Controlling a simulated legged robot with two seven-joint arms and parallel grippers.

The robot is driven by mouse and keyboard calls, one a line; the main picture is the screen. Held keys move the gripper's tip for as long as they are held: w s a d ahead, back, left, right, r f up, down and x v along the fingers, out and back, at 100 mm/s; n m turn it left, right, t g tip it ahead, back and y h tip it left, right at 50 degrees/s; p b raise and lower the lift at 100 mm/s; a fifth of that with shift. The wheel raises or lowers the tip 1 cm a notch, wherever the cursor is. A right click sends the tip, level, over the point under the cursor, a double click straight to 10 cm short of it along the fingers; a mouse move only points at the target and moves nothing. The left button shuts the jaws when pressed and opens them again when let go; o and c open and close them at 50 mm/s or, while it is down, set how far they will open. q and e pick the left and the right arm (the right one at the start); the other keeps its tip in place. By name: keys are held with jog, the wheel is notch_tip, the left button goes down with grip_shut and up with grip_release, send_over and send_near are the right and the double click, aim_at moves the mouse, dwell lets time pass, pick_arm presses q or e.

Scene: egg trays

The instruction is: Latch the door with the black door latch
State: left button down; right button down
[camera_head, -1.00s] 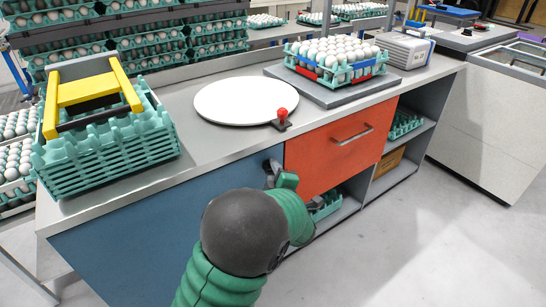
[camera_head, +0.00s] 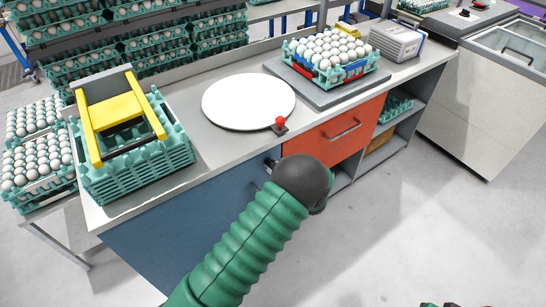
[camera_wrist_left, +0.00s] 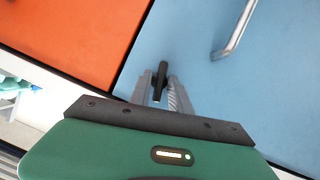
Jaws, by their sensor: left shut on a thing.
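The black door latch (camera_wrist_left: 160,82) is at the edge of the blue door (camera_wrist_left: 195,30), beside the seam with the orange drawer front, in the left wrist view. My left gripper (camera_wrist_left: 160,88) is shut on the latch, one grey finger on each side of it. In the head view the blue door (camera_head: 190,225) looks closed, flush with the cabinet front. My left arm reaches up from the bottom, and its dark wrist hides most of the gripper and the latch.
An orange drawer (camera_head: 325,140) with a metal handle is right of the door. A metal door handle (camera_wrist_left: 236,32) is close to my gripper. On the counter stand a white round plate (camera_head: 248,101), a red-knobbed joystick (camera_head: 280,124) and egg trays (camera_head: 140,172). Floor at right is clear.

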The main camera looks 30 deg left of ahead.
pick_arm(q)
jog(key=shift+m+g+p, duration=0.7)
jog(key=shift+m+p, duration=0.3)
jog(key=shift+p, duration=0.25)
jog(key=shift+f, duration=0.1)
jog(key=shift+w, duration=0.1)
jog(key=c, duration=1.5)
grip_release()
jog(key=v, duration=1.1)
jog(key=p+v, duration=0.1)
jog(key=v, duration=0.5)
jog(key=shift+w+d+f, duration=0.1)
jog(key=shift+d+f, duration=0.1)
jog(key=shift+f, duration=0.2)
